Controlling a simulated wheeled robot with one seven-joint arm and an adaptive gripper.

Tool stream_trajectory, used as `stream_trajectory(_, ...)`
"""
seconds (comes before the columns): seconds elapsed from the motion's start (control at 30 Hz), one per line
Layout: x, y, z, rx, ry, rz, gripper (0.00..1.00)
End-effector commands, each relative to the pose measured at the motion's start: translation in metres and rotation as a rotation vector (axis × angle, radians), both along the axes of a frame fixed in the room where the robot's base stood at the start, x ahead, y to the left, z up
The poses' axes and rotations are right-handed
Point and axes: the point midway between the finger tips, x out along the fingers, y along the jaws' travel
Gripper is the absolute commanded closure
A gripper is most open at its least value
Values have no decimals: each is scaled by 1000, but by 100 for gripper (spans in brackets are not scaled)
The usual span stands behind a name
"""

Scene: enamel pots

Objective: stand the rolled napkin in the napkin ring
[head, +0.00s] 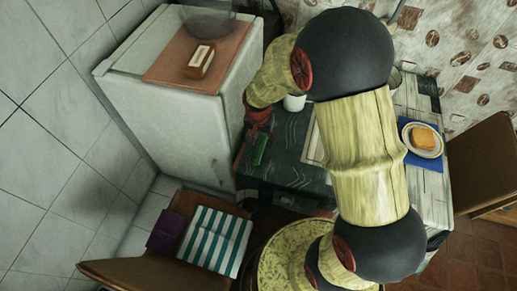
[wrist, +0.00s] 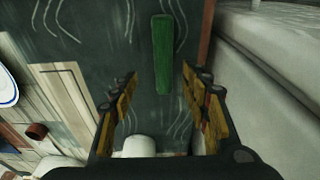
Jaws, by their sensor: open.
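A green, long narrow piece that looks like the rolled napkin (wrist: 162,55) lies flat on the dark table in the wrist view. It also shows in the head view (head: 260,150), beside the white fridge. My gripper (wrist: 160,92) is open and empty, with its fingers on either side of the napkin's near end in the picture; the height gap is hard to judge. A small brown cylinder (wrist: 37,131), possibly the napkin ring, is at the lower left of the wrist view. I cannot make it out in the head view, where my arm covers much of the table.
A white cup-like object (wrist: 138,146) is low between my fingers in the wrist view. The fridge (head: 160,115) walls the table's left side. A plate with bread (head: 423,138) is at the right. A chair with a striped cloth (head: 215,240) stands in front.

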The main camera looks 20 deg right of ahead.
Motion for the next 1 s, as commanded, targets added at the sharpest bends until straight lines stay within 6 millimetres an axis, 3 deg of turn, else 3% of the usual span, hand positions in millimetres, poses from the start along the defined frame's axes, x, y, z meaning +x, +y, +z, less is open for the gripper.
stream_trajectory(0.37, 3, 1, -35, 0, 4, 0, 54)
stream_trajectory(0.63, 8, 3, -72, 0, 4, 0, 54)
stream_trajectory(0.9, 9, 3, -74, 1, 1, 0, 54)
stream_trajectory(1.0, 9, 3, -74, 1, 2, 0, 59)
